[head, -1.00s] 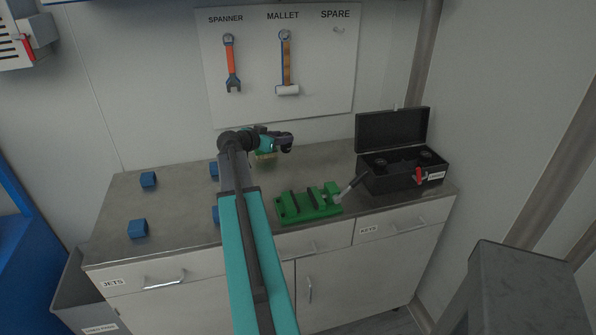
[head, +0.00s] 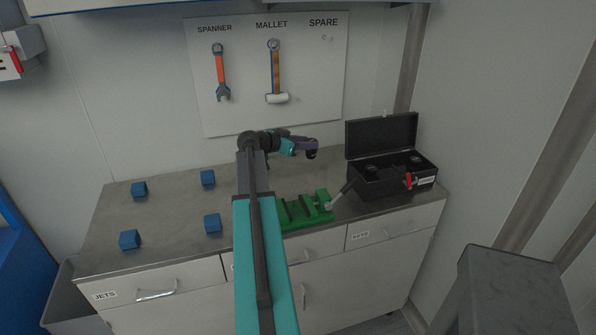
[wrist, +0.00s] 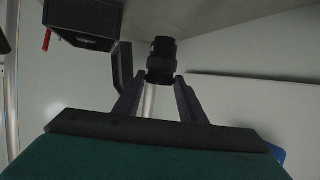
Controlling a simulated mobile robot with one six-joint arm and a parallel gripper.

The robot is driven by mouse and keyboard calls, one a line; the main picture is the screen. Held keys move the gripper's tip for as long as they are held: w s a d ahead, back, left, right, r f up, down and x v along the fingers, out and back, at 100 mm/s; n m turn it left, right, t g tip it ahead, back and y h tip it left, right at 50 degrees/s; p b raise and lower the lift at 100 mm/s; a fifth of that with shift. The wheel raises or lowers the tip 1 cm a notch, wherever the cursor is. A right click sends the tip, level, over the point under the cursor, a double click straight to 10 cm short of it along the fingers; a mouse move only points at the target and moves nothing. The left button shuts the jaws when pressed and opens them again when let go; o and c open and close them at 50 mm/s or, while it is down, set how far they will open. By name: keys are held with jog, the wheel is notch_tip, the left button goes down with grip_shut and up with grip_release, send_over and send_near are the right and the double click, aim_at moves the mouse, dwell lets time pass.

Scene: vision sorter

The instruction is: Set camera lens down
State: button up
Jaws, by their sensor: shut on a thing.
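My gripper (head: 312,147) is above the back of the bench, left of the open black toolbox. In the wrist view, my gripper's two dark fingers (wrist: 160,80) are closed on a dark ribbed cylinder, the camera lens (wrist: 162,58). In the head view the lens (head: 312,155) is only a small dark shape at the fingertips. It appears held clear of the bench top, though the exact height is hard to tell.
The black toolbox (head: 372,190) stands open at the right, with dark round things inside. A green vise (head: 305,212) is in front of my gripper. Several blue blocks (head: 208,177) stand on the grey bench (head: 170,215) at left. A tool board (head: 300,85) hangs behind.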

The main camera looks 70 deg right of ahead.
jog(key=shift+f+p, duration=0.9)
jog(key=shift+f, duration=1.85)
jog(key=shift+f+p, duration=0.75)
jog(key=shift+f, duration=1.1)
jog(key=shift+f, duration=0.15)
jog(key=o, duration=1.2)
jog(key=shift+r, duration=0.2)
